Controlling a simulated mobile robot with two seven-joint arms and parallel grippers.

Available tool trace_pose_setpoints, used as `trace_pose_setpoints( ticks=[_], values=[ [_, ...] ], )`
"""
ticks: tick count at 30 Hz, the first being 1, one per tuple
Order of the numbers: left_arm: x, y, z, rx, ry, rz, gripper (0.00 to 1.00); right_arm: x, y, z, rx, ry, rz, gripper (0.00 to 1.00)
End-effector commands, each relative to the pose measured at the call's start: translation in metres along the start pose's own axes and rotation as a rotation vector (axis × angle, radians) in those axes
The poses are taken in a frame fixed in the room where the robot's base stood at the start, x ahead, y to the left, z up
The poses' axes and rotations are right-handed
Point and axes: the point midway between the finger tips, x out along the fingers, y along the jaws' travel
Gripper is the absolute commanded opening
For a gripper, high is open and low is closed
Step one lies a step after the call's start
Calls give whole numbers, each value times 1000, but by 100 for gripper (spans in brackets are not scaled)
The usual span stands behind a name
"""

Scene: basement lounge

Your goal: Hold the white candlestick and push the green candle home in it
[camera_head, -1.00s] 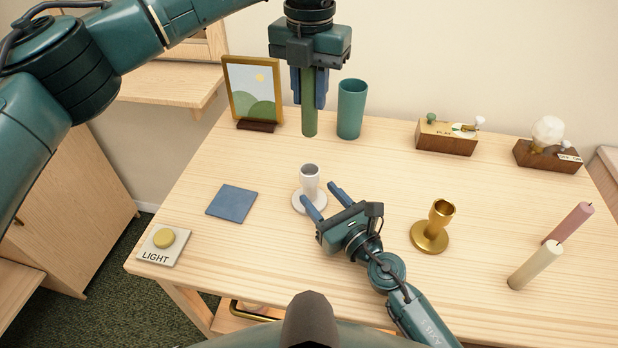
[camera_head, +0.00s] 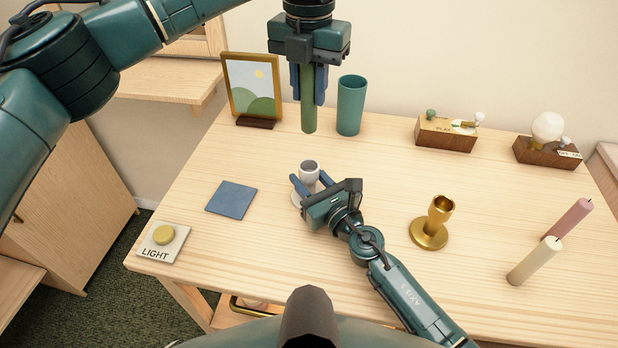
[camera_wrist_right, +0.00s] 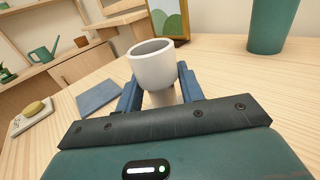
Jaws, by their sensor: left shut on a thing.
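The green candle (camera_head: 309,120) hangs upright from my left gripper (camera_head: 308,92), which is shut on it. In the head view its lower end shows above and behind the white candlestick (camera_head: 308,167). The candlestick stands upright on the table with its socket empty; part of its round base is hidden by my right gripper (camera_head: 311,183). That gripper is low, with one finger on each side of the candlestick, and looks open. In the right wrist view the white cup (camera_wrist_right: 153,68) sits between the blue fingers, and the stem below is partly hidden.
A blue mat (camera_head: 232,200) and a light button (camera_head: 163,238) lie left. A brass candlestick (camera_head: 430,236), a pink candle (camera_head: 572,219) and a cream candle (camera_head: 534,262) stand right. A teal cup (camera_head: 350,106) and a picture frame (camera_head: 252,91) stand behind.

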Motion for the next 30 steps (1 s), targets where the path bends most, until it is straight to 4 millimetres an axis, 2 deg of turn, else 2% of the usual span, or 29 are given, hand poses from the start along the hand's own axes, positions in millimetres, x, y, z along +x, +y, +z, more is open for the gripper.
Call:
trace_pose_setpoints(
  ticks=[1, 6, 14, 30],
  values=[
    [0, 0, 0, 0, 0, 0, 2, 0, 0, 0, 0, 0, 0, 25],
    [0, 0, 0, 0, 0, 0, 2, 0, 0, 0, 0, 0, 0, 12],
    [8, 0, 0, -3, 1, 0, 2, 0, 0, 0, 0, 0, 0, 11],
    [71, 0, 0, -29, 2, 0, 2, 0, 0, 0, 0, 0, 0, 11]
  ],
)
